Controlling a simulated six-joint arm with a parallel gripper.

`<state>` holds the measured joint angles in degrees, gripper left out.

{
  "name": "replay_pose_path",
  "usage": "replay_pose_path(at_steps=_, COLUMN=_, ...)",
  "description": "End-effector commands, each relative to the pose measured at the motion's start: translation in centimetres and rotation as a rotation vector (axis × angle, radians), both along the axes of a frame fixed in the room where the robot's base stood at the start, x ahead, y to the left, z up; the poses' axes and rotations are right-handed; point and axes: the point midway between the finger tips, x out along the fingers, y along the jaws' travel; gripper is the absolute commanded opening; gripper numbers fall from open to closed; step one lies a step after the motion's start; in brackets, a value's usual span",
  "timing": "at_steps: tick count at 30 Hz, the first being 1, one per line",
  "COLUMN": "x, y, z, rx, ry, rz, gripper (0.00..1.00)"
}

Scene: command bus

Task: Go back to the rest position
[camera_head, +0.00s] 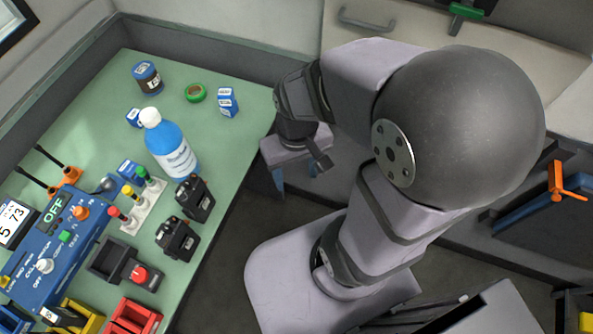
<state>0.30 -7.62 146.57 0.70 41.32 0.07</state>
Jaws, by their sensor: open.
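My gripper (296,180) hangs just off the right edge of the green table (235,150), pointing down toward the floor. Its two bluish fingers are spread apart with nothing between them. My arm is folded above and to the right of it. Part of the gripper's upper body is dark and joins the wrist.
A blue control panel (50,250), black devices (178,238) and a red bin (134,317) fill the near left.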

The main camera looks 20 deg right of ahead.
Motion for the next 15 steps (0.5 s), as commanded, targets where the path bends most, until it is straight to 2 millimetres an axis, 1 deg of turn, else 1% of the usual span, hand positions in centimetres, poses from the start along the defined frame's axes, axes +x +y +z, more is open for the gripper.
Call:
replay_pose_path(at_steps=3, x=0.1, y=-0.1, z=0.0, rx=-0.011, ry=-0.008, rz=0.028, gripper=0.54)
replay_pose_path(at_steps=11, x=0.1, y=-0.1, z=0.1, rx=-0.01, ry=-0.006, rz=0.023, gripper=0.54)
replay_pose_path(at_steps=15, x=0.1, y=-0.1, z=1.2, rx=-0.01, ry=-0.005, rz=0.021, gripper=0.54)
